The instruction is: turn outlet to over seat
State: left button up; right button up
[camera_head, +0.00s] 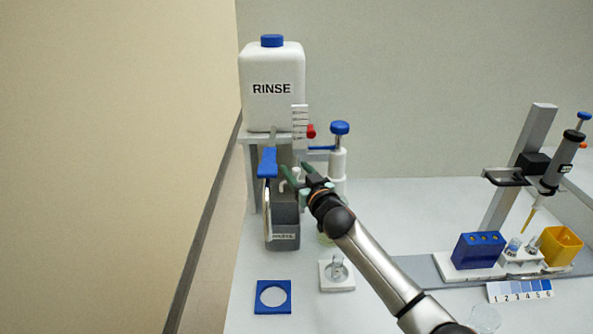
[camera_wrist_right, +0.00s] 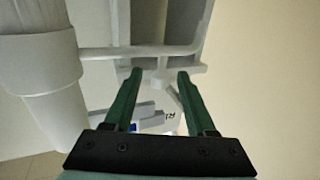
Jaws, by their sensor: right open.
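A blue lever-like piece (camera_head: 267,163) stands over a thin silver tube (camera_head: 267,205) that hangs down beside a grey labelled bin (camera_head: 285,235). I cannot tell whether this is the outlet. A blue square plate with a round hole (camera_head: 272,297) lies on the table in front. A white square base with a clear round piece (camera_head: 337,283) stands to its right. Either could be the seat. My right gripper (camera_head: 298,169) is open and empty, right of the blue lever. In the right wrist view, its green fingers (camera_wrist_right: 159,78) are apart below a pale horizontal bar (camera_wrist_right: 150,53).
A RINSE bottle (camera_head: 272,95) stands on a grey stand at the back. A white blue-topped pump (camera_head: 338,163) is close right of my gripper. A blue block (camera_head: 478,250), a yellow cup (camera_head: 563,246) and a clamped pipette (camera_head: 559,165) stand at right. A beige wall bounds the left.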

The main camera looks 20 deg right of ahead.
jog(key=shift+w, duration=0.15)
grip_shut()
dwell(0.4)
dwell(1.0)
